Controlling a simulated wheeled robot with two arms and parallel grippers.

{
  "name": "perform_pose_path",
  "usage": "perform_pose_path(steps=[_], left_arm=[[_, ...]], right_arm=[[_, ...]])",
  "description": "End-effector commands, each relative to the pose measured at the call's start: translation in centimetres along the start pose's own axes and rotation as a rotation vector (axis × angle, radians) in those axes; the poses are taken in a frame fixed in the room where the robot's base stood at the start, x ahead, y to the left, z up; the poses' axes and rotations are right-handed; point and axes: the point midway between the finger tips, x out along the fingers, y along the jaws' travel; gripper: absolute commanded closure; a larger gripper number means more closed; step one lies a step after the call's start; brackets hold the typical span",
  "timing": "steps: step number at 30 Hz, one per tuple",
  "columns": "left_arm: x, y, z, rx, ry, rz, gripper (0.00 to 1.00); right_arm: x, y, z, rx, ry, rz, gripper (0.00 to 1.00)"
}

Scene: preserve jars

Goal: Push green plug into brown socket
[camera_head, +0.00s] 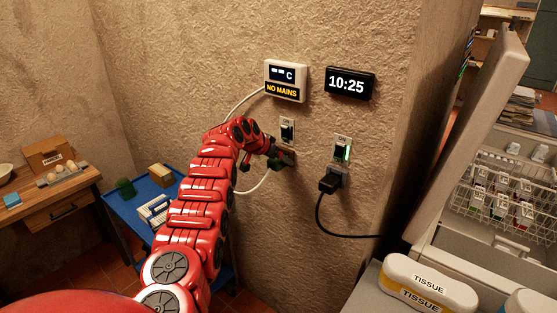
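My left arm, red and segmented, comes in from the lower left. Its gripper (280,157) is at the wall, in front of the lower socket on the left. A small dark green piece, seemingly the green plug (274,166), shows at the fingers, where a white cable ends. The brown socket (290,155) is mostly covered by the gripper; only part of its edge shows. I cannot tell whether the fingers are closed on the plug or how deep it sits. My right gripper is not in view.
A white display (285,80) reading "NO MAINS" hangs above, beside a clock (349,84). A switch (287,131) sits above the covered socket. To the right are a lit switch (342,150) and a black plug (330,181) with its cable. A blue cart (127,208) stands left.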

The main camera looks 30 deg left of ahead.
Motion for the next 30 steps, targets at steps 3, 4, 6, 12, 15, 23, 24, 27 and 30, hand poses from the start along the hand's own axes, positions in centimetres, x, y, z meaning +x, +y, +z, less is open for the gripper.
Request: perform_pose_path(steps=[3, 4, 6, 12, 15, 23, 24, 27, 30], left_arm=[[-0.6, -0.4, 0.3, 0.001, 0.002, -0.005, 0.05], [-0.9, -0.5, 0.4, 0.000, 0.003, -0.005, 0.05], [-1.7, -0.4, 0.4, 0.000, 0.005, -0.005, 0.05], [-4.2, -0.1, 0.2, 0.000, 0.007, -0.003, 0.05], [-5.6, -0.1, 0.2, 0.000, 0.007, -0.005, 0.05], [-11.2, -0.1, 0.2, 0.001, 0.008, -0.007, 0.05], [-12.2, -0.1, 0.2, 0.000, 0.007, -0.008, 0.05], [-14.2, -0.1, 0.2, 0.000, 0.005, -0.007, 0.05], [-15.7, -0.1, 0.2, -0.002, 0.002, -0.005, 0.05]], right_arm=[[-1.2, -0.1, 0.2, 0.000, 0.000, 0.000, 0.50], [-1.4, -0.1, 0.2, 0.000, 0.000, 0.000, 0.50], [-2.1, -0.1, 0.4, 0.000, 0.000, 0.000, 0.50], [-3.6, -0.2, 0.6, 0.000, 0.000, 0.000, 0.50], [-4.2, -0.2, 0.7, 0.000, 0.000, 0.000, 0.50], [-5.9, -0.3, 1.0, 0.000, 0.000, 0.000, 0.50], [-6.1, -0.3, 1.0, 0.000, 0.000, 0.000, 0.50], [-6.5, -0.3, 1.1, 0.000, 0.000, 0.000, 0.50], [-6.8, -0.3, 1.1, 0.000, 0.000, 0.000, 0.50]])
